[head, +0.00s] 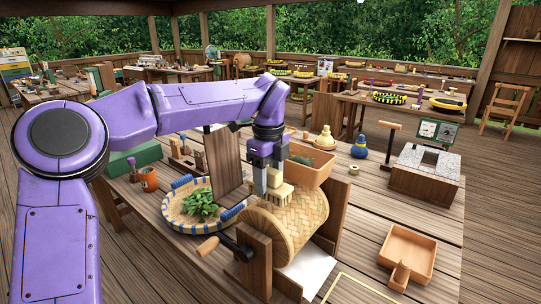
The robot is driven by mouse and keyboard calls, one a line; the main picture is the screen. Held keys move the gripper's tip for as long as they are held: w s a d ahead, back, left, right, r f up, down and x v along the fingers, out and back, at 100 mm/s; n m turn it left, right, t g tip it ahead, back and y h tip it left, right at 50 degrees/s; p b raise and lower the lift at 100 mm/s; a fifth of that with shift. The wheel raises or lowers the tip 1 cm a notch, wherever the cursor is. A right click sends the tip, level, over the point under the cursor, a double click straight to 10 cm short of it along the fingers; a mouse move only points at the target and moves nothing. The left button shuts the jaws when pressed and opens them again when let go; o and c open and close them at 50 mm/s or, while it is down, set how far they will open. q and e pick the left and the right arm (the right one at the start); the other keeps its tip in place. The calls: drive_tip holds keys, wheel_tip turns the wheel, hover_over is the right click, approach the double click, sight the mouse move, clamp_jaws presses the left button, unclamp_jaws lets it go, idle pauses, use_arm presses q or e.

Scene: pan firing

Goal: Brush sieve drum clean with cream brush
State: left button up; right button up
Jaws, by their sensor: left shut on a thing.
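The sieve drum (290,222) is a woven bamboo cylinder lying on its side between wooden supports, with a crank handle (222,243) at its left front. My left gripper (268,188) comes down from above over the drum. It is shut on the cream brush (277,196), a pale block that sits at the drum's upper left side. The brush appears to touch the drum or be very close to it; I cannot tell which. Its lower part is hard to make out. My right gripper is not in view.
A woven tray (176,222) of green leaves stands left of the drum. An orange-brown hopper (313,170) is behind it. A wooden scoop tray (408,250), a stone-topped box (425,172) and a blue bottle (360,147) stand to the right. White paper (309,270) lies below the drum.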

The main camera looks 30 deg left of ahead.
use_arm(q)
drive_tip(key=r+p, duration=0.1)
drive_tip(key=r, duration=0.2)
drive_tip(key=shift+s+a+p, duration=0.1)
drive_tip(key=shift+s+p, duration=0.1)
drive_tip(key=shift+p, duration=0.15)
drive_tip(key=shift+w+r+p, duration=0.1)
drive_tip(key=shift+r+p, duration=0.6)
drive_tip(key=shift+r, duration=0.25)
